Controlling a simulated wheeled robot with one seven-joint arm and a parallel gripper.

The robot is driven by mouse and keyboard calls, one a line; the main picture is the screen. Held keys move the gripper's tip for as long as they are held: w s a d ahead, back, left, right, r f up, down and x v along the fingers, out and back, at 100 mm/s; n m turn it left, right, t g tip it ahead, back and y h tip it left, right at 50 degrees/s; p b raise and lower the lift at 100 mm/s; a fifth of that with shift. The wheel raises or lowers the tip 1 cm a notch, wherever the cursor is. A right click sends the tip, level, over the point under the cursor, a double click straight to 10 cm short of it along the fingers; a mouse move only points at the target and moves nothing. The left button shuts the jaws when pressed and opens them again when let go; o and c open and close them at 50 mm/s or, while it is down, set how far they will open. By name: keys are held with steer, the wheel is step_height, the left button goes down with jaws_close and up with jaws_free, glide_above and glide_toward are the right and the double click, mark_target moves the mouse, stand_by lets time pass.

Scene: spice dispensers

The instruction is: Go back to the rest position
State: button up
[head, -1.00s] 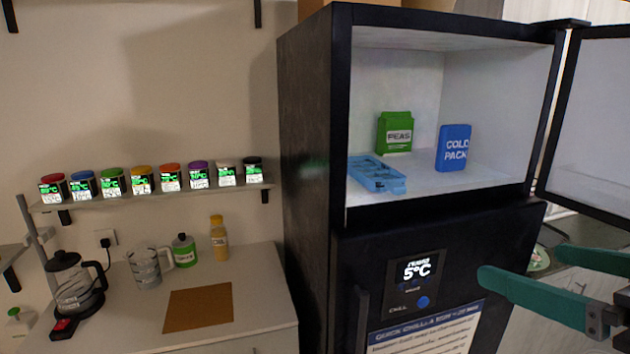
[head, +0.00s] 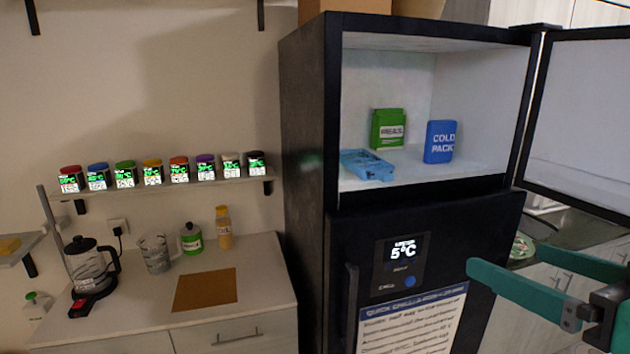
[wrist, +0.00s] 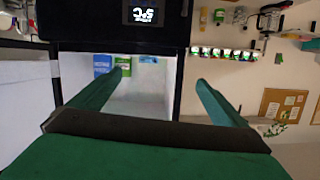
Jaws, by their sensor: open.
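My gripper (head: 545,280) is at the lower right of the head view, in front of the fridge's right side. Its two teal fingers are apart with nothing between them. In the wrist view my gripper (wrist: 165,80) also shows spread fingers, with the open compartment seen beyond them and the picture upside down. The black fridge (head: 305,180) has its upper compartment open, its door (head: 585,120) swung out to the right. Inside stand a green peas box (head: 387,128) and a blue cold pack (head: 440,141), with a blue tray (head: 366,165) lying to their left.
A shelf (head: 165,189) on the left wall holds a row of several spice jars with lit labels. The counter (head: 130,325) below holds a coffee maker (head: 88,270), a glass jug (head: 155,253), a green bottle (head: 191,239), a yellow bottle (head: 223,228) and a brown board (head: 206,289).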

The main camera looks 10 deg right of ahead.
steer(key=w+a+f+m+t, duration=0.3)
steer(key=w+f+m+t, duration=0.25)
steer(key=w+f, duration=0.9)
steer(key=s+a+f+m+g+h, duration=0.1)
steer(key=a+f+m+h, duration=0.1)
steer(key=a+f, duration=0.5)
steer(key=s+a+f+m+g+h, duration=0.1)
steer(key=s+a+f, duration=0.1)
steer(key=f, duration=0.9)
steer(key=s+a+f+m+g+h, duration=0.15)
steer(key=a+f, duration=0.35)
steer(key=f, duration=0.5)
steer(key=s+a+f+n+g, duration=0.1)
steer(key=s+a+f+n, duration=0.1)
steer(key=s+a+f, duration=0.5)
steer(key=s+a+f+n, duration=0.25)
steer(key=s+a, duration=0.25)
steer(key=s, duration=0.5)
steer(key=s+a+n+y, duration=0.2)
steer(key=s+a+n, duration=0.2)
steer(key=s, duration=0.7)
steer(key=shift+r+n+g+y, duration=0.3)
steer(key=shift+r+n+y, duration=0.1)
steer(key=shift+n, duration=0.15)
